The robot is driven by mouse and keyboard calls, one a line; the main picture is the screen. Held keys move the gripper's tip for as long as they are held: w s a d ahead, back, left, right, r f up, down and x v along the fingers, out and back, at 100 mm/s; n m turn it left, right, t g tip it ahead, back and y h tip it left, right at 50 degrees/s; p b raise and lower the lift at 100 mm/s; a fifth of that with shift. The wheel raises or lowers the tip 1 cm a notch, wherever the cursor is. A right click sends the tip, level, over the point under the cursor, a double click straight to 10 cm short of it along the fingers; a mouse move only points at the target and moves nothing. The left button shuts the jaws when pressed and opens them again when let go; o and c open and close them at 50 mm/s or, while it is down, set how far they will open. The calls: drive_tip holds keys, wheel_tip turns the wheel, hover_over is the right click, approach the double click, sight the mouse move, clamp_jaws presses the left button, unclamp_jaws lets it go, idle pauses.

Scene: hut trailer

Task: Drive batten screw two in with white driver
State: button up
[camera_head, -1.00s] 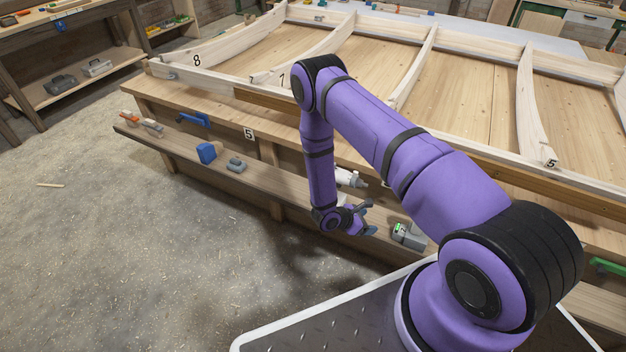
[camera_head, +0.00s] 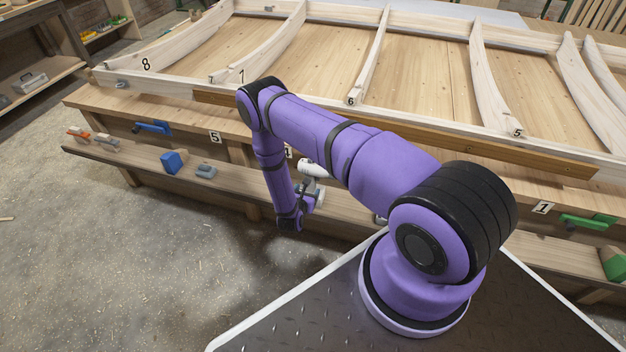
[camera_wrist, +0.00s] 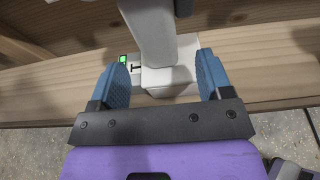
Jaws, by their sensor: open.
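The white driver (camera_head: 312,168) stands on the low shelf along the front of the bench. Its white handle (camera_wrist: 153,32) rises from a pale base with a small green light in the wrist view. My gripper (camera_wrist: 163,62) is open, with one blue finger on each side of the driver's lower part and gaps visible. In the head view my gripper (camera_head: 308,198) is just in front of the driver and partly hides it. The brown batten (camera_head: 420,137) lies along the front edge of the ribbed wooden frame. I cannot make out which screw is number two.
The low shelf (camera_head: 225,186) also holds a blue block (camera_head: 173,162) and a grey tool (camera_head: 206,171). A blue clamp (camera_head: 153,127) and a green clamp (camera_head: 588,222) are on the bench front.

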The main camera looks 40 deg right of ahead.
drive_tip(key=shift+x, duration=2.65)
drive_tip(key=shift+w+r, duration=0.1)
drive_tip(key=shift+r, duration=0.05)
drive_tip(key=shift+c, duration=0.2)
clamp_jaws()
